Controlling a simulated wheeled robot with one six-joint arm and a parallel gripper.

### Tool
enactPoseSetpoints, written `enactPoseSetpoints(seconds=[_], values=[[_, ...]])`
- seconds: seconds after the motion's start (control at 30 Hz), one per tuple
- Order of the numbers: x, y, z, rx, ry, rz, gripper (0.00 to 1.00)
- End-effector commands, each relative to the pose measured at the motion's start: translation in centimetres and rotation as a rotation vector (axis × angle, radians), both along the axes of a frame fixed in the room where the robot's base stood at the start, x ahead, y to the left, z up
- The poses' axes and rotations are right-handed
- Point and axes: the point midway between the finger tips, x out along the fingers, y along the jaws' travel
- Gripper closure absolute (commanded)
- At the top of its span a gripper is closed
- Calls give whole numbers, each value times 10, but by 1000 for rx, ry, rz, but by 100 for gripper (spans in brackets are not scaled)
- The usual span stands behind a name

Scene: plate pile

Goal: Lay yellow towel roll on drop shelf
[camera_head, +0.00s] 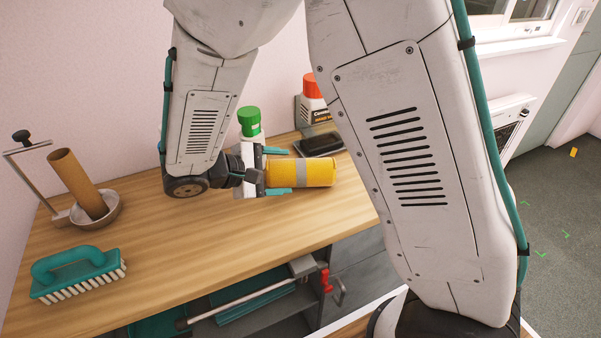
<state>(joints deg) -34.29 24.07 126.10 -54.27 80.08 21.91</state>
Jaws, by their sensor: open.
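I cannot tell whether the fingers touch the roll. Part of my arm stands in front of the counter's right side. I cannot make out with certainty which surface is the drop shelf.
A green-capped white bottle (249,124) stands just behind my gripper. A red-capped container (312,92) and a dark tray (318,145) are behind the roll. A teal brush (77,274) and a cardboard tube (78,184) in a metal bowl are at left. The counter's middle is clear.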

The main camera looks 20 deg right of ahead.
Motion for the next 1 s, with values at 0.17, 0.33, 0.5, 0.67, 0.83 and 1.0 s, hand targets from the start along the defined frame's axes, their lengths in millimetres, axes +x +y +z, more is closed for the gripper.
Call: enactPoseSetpoints(seconds=[0.17, 0.33, 0.5, 0.67, 0.83, 1.0], values=[[-1, -24, -8, -1, 3, -4, 31], [1, -43, -17, 0, 2, -4, 31], [2, -44, -18, 1, 1, -1, 31], [2, -43, -18, 1, 1, -1, 62], [2, -43, -18, 1, 1, -1, 72], [2, -43, -17, 2, 0, -2, 73]])
